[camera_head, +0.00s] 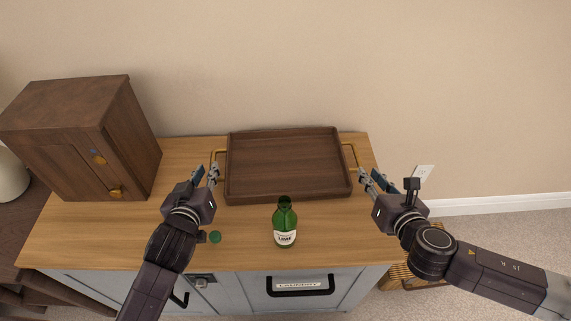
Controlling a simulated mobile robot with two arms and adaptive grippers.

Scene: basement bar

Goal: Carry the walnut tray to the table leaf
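The walnut tray (287,197) is a dark brown rectangular tray with raised sides. It lies flat and empty on the wooden counter top, near the wall. It has a brass handle at each end; the right one (350,151) shows more clearly than the left one (217,152). My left gripper (206,173) is at the left handle with its fingers apart. My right gripper (370,178) is at the right handle, also with its fingers apart. The fingers partly hide both handles, and I cannot tell whether they touch them. I cannot make out the table leaf.
A green bottle (285,222) with a white label stands in front of the tray. A small green round thing (215,238) lies near my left wrist. A brown wooden cabinet (75,140) stands at the counter's left end. A wicker basket (405,280) is on the floor right of the counter (120,235).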

